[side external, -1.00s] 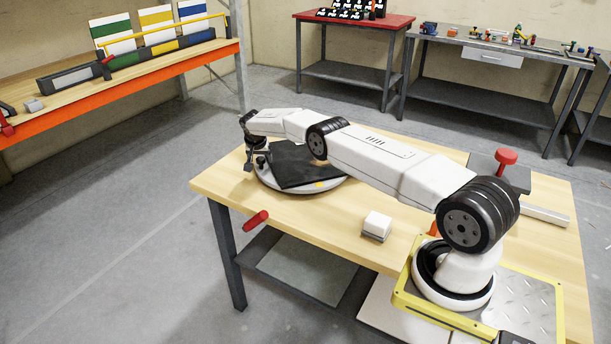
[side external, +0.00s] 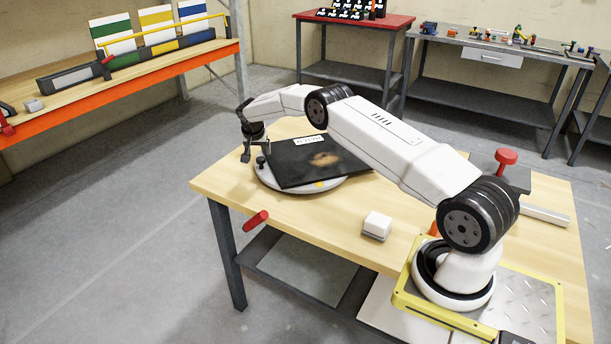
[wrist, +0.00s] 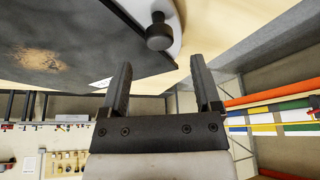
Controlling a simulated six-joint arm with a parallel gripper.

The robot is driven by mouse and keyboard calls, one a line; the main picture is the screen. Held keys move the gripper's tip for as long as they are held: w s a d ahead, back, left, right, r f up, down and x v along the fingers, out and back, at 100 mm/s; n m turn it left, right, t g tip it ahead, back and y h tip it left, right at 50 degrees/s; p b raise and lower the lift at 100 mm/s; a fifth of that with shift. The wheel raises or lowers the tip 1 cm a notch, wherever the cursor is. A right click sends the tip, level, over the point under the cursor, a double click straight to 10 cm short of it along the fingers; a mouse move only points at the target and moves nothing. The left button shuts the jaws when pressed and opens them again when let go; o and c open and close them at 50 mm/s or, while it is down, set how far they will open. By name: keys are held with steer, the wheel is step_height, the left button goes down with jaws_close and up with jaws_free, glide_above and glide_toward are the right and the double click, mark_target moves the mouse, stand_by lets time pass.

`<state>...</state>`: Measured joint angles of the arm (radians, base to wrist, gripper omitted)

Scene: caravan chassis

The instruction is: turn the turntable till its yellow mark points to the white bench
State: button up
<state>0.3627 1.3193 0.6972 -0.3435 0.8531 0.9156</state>
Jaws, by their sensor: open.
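The turntable (side external: 268,182) is a pale round disc on the wooden table, with a flat black panel (side external: 330,172) bearing a brown patch lying on it. My gripper (side external: 255,155) is open and empty, close by the knob. In the wrist view the knob appears beyond the gap between my fingers (wrist: 160,88). I cannot make out a plainly white bench.
A white block (side external: 377,222) and a red handle (side external: 256,221) are at the table's near side. A red mushroom-shaped knob (side external: 506,158) stands at the right. An orange-edged bench (side external: 180,68), a red-topped table (side external: 350,20) and a grey bench (side external: 540,55) stand beyond across open floor.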

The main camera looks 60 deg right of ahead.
steer(key=shift+v, duration=1.65)
steer(key=shift+r, duration=0.15)
steer(key=c, duration=0.7)
steer(key=shift+r, duration=0.3)
steer(key=c, duration=0.3)
step_height(320, 180, up, 4)
steer(key=shift+f, duration=0.15)
jaws_close()
steer(key=s+d+f+m+t, duration=0.2)
steer(key=s+d+m+t, duration=0.2)
steer(key=s+t, duration=0.1)
steer(key=s+a+r+m+t+y, duration=0.15)
steer(key=s+a+m+t, duration=0.35)
steer(key=s, duration=0.5)
step_height(320, 180, down, 7)
steer(key=shift+n+t, duration=0.3)
steer(key=shift+n, duration=0.1)
